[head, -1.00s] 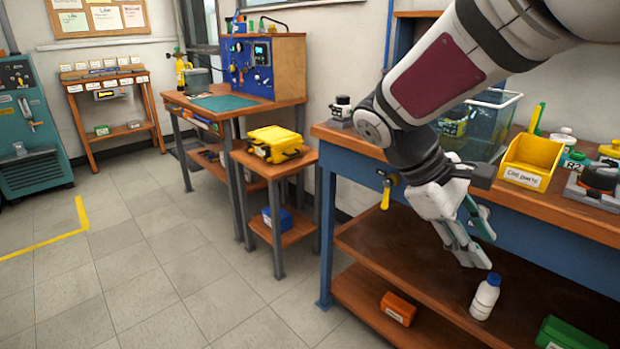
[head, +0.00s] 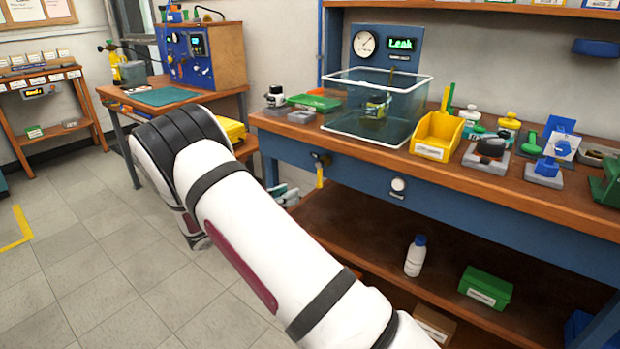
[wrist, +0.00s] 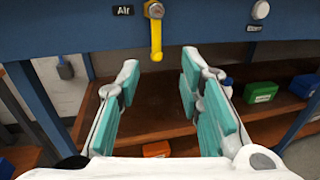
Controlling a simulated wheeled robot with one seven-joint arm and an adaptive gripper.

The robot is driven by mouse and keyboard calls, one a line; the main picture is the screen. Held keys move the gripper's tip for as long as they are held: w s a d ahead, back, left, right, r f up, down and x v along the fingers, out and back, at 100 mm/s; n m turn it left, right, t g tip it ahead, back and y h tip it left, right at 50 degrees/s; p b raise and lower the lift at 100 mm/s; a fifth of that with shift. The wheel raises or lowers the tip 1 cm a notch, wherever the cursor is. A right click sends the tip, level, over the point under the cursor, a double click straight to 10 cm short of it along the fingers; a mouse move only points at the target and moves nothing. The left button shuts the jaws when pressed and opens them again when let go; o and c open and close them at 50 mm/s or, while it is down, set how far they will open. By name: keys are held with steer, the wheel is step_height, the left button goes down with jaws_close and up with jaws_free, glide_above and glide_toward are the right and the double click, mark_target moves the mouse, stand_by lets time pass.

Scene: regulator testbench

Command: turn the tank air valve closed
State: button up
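The air valve (head: 320,170) is on the blue front rail of the bench, left of a round white gauge. In the wrist view the valve (wrist: 156,42) has a brass body and a yellow lever hanging straight down, beside a label (wrist: 123,10) reading "Air". My gripper (wrist: 160,68) is open and empty. Its teal-padded fingers point toward the rail, and the lever appears between and just above the fingertips, apart from them. In the head view my arm hides most of the gripper; only the fingertips (head: 284,193) show, left of the valve.
On the bench stand a clear water tank (head: 345,128), a yellow bin (head: 430,148) and a panel (head: 386,48) reading "Leak". The shelf below holds a white bottle (head: 414,260) and a green box (head: 485,287). A blue bench leg (wrist: 35,95) stands left of my gripper.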

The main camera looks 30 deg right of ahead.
mark_target(318, 179)
steer(key=d, duration=0.4)
steer(key=w+d+b, duration=0.1)
steer(key=d, duration=0.3)
steer(key=w+d+b, duration=0.1)
steer(key=d, duration=0.4)
steer(key=shift+w+d+f, duration=0.1)
steer(key=shift+w+f, duration=0.05)
steer(key=shift+w, duration=0.1)
jaws_close()
